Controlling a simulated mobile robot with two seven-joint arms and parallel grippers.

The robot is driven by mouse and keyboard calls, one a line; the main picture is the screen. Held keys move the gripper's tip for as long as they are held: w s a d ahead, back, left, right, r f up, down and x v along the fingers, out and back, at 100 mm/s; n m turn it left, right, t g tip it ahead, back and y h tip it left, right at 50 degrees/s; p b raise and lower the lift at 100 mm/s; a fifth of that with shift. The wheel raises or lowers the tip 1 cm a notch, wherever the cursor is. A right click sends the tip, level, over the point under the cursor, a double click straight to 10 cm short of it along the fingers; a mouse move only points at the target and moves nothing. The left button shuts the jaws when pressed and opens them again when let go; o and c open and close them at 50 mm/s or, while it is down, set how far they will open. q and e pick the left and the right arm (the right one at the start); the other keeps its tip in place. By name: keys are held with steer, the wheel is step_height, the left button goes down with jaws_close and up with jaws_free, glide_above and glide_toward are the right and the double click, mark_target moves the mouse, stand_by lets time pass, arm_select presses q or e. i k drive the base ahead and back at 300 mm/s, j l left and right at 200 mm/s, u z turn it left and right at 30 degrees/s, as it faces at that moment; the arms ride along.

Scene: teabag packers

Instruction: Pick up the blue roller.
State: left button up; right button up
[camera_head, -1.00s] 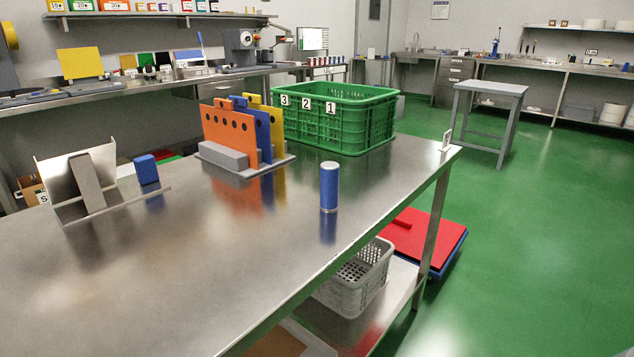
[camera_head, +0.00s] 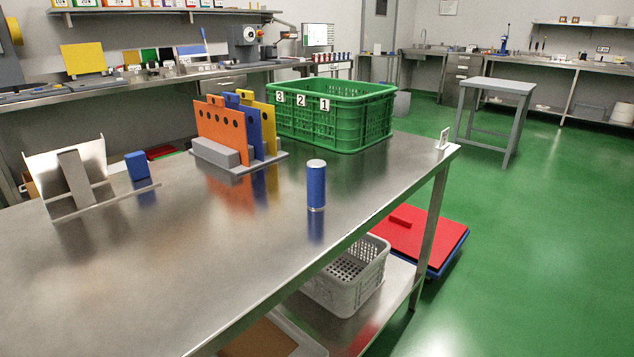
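The blue roller (camera_head: 316,187) is a short upright cylinder with silver ends. It stands on the steel table (camera_head: 190,262), near the table's right front edge, with clear space around it. Its reflection shows on the tabletop. Neither of my grippers is in view.
A green crate (camera_head: 350,130) labelled 3, 2, 1 stands behind the roller. A rack of orange, blue and yellow boards (camera_head: 222,135) is left of it. A blue block (camera_head: 137,166) sits by a metal stand (camera_head: 40,165). A grey basket (camera_head: 345,288) is on the shelf below.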

mark_target(316, 168)
steer(key=i+u, duration=0.45)
steer(key=i+l+u, duration=0.15)
steer(key=i+u, duration=0.25)
steer(key=i, duration=0.15)
